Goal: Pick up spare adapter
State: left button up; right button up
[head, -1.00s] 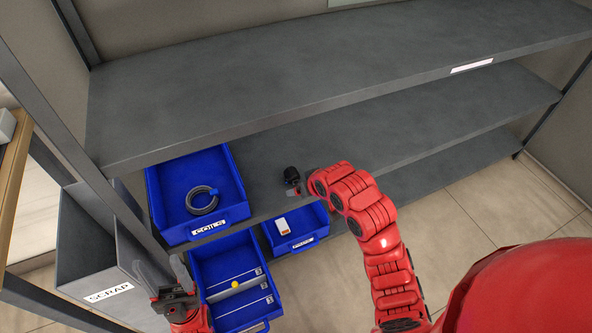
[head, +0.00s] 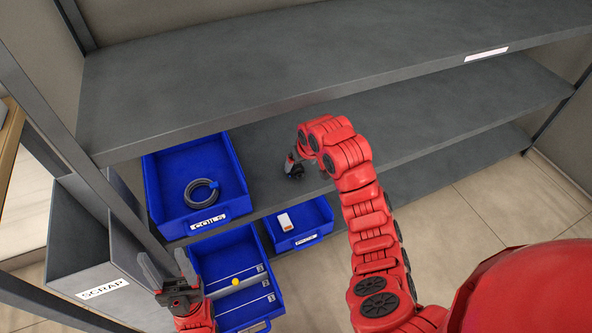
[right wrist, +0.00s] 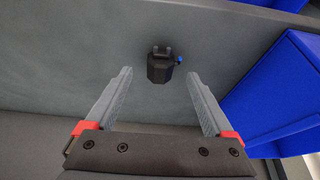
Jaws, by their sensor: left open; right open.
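The spare adapter, a small black block with prongs and a blue bit on its side, lies on the middle grey shelf. In the right wrist view the adapter (right wrist: 161,68) sits just beyond and between the two fingertips of my open, empty right gripper (right wrist: 159,78), apart from both. In the head view the adapter (head: 297,173) is a dark shape partly covered by my right gripper (head: 293,163). My left gripper (head: 166,263) is open and empty, pointing up beside the lower blue bin.
A blue COILS bin (head: 160,205) holding a grey coil (head: 201,193) stands left on the shelf. Lower are a small blue bin (head: 322,217) with a white item (head: 285,222) and a divided blue bin (head: 262,300) with a yellow ball. A grey SCRAP bin (head: 75,240) stands left. The shelf rightward is clear.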

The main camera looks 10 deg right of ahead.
aim_at(297, 166)
jog(key=shift+w+a+f, duration=0.2)
jog(key=shift+w+a, duration=0.05)
jog(key=shift+w, duration=0.3)
jog(key=shift+b+x, duration=0.65)
jog(key=shift+x, duration=1.65)
jog(key=shift+d, duration=0.1)
grip_shut()
